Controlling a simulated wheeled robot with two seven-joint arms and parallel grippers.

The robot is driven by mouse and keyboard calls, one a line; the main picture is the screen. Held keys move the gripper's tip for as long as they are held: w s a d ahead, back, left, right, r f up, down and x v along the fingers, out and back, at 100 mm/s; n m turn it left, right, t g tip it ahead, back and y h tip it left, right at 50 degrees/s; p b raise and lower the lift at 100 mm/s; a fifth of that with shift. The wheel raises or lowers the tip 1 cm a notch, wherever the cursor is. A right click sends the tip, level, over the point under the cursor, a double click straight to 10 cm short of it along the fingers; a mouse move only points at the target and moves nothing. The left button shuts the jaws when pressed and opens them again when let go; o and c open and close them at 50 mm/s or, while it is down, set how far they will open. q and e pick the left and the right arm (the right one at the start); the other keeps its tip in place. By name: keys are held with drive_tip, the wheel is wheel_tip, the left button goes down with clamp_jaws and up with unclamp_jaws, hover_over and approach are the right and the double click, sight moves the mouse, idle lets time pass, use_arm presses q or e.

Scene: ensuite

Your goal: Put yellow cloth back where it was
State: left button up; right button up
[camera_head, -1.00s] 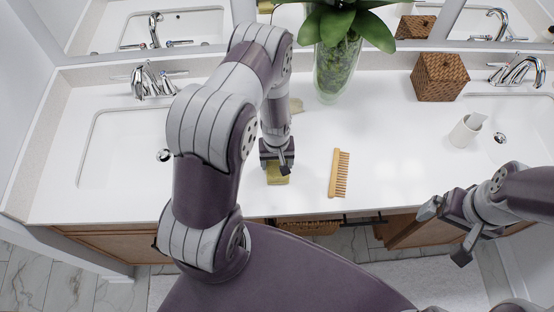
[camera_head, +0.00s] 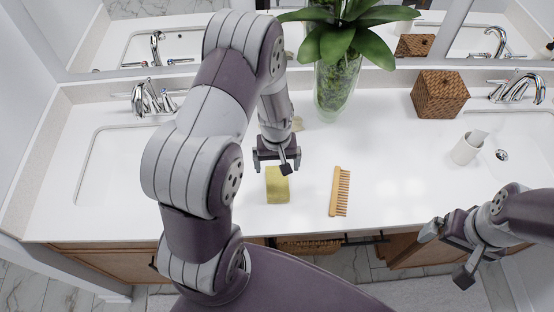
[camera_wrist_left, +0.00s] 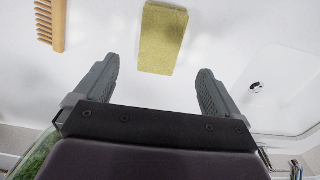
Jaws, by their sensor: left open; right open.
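The yellow cloth (camera_head: 278,186), a folded block shape, lies on the white counter in front of my left gripper. In the left wrist view the cloth (camera_wrist_left: 163,38) lies beyond the fingertips, apart from them. My left gripper (camera_head: 277,163) is open and empty just behind the cloth; its spread fingers (camera_wrist_left: 154,75) show in the wrist view. My right gripper (camera_head: 450,252) is open and empty at the lower right, in front of the counter's edge.
A wooden brush (camera_head: 341,191) lies right of the cloth. A vase with a green plant (camera_head: 334,85), a woven box (camera_head: 439,94) and a white cup (camera_head: 467,148) stand on the counter (camera_head: 395,170). Sinks lie at the left (camera_head: 115,165) and right. An open drawer (camera_head: 308,245) shows below the edge.

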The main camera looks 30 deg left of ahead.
use_arm(q)
drive_tip(key=s+d+r+m, duration=0.2)
drive_tip(key=s+r+m, duration=0.1)
drive_tip(key=r, duration=0.4)
drive_tip(key=s+d+r+m+t, duration=0.1)
drive_tip(key=s+d+r+m, duration=0.2)
drive_tip(key=s+r, duration=0.3)
drive_tip(key=shift+d+r+m, duration=0.25)
drive_tip(key=shift+r+m, duration=0.05)
drive_tip(key=shift+r, duration=0.65)
drive_tip(key=shift+w, duration=0.1)
